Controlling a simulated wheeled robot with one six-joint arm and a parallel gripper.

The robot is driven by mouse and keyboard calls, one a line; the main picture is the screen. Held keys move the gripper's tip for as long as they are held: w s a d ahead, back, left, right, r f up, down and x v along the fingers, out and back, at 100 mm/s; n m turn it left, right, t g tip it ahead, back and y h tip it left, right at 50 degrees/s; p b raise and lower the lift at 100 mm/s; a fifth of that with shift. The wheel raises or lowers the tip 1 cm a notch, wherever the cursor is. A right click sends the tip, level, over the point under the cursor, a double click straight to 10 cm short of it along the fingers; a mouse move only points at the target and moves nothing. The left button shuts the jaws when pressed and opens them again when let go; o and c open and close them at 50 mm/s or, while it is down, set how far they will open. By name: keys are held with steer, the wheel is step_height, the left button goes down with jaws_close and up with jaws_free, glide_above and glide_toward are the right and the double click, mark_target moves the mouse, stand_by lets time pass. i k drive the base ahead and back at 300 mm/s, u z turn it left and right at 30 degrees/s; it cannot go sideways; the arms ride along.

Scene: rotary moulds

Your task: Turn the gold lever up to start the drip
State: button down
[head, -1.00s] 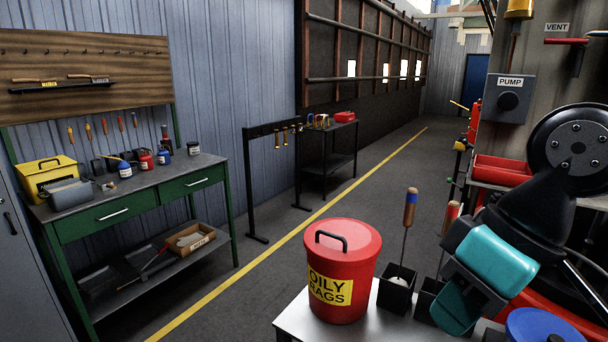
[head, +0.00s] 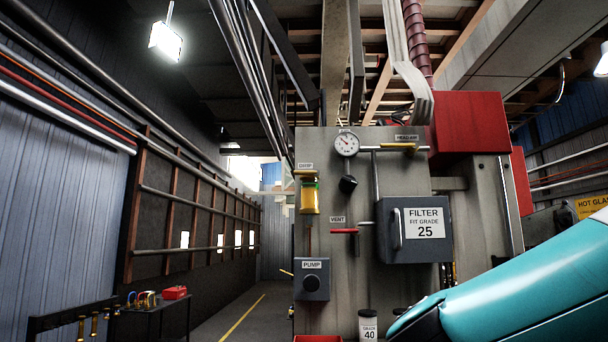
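The drip oiler (head: 310,197), an amber and gold cup, hangs on the left part of the grey machine column, under a small label that seems to read DRIP. A small gold lever (head: 304,172) lies roughly level at its top. It is too small to tell its exact angle. My teal arm link crosses the lower right of the head view, well away from the oiler. My gripper is outside the picture, so its state is hidden.
The column also carries a pump box (head: 312,280), a red vent lever (head: 344,231), a pressure gauge (head: 347,144), a yellow-handled valve (head: 398,146) under a HEAD AIR label, and a projecting filter box (head: 414,231). The aisle (head: 232,318) lies open at left.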

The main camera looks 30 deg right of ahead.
mark_target(317, 172)
steer(key=u, duration=0.2)
steer(key=k, duration=0.5)
steer(key=u, duration=0.6)
steer(key=k, duration=0.85)
steer(key=u, duration=0.65)
steer(key=i, duration=1.45)
steer(key=z, duration=0.75)
steer(key=i, duration=0.55)
steer(key=z, duration=1.05)
steer(key=i, duration=0.3)
steer(key=z, duration=0.25)
